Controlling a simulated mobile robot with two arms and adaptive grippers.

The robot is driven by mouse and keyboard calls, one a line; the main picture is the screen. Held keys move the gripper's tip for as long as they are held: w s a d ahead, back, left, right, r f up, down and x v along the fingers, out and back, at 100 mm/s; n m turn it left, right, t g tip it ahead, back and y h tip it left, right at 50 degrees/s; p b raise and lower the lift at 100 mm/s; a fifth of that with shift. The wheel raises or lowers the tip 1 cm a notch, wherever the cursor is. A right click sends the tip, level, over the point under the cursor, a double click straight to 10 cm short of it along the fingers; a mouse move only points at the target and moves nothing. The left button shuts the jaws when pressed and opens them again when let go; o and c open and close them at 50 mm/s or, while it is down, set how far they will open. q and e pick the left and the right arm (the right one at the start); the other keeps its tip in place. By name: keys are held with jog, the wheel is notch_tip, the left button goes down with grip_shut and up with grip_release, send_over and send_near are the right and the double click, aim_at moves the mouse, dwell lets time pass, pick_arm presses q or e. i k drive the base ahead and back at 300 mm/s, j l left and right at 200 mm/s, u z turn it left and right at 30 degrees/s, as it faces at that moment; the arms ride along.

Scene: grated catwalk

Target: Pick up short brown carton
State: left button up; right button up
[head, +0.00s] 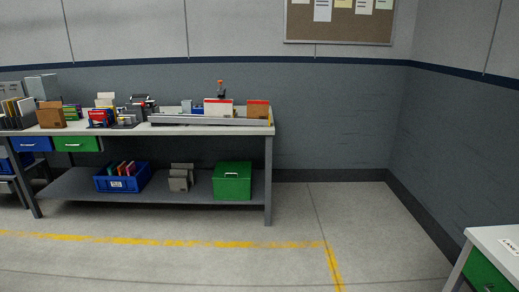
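A brown box-like item (51,118) stands near the left part of the grey workbench top (215,129). Another brown item with a red top edge (258,110) stands near the right end of the same bench, in or behind a long grey tray (208,121). Both are small in the picture, and I cannot tell which one is the short brown carton. Neither of my grippers shows in the head view.
Books and folders crowd the bench top. The lower shelf (205,192) holds a blue bin (122,184), grey items (181,178) and a green box (232,182). A white-topped unit (497,236) stands at the lower right. The floor (200,268) before the bench is clear.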

aim_at(254, 111)
jog(key=i, duration=2.35)
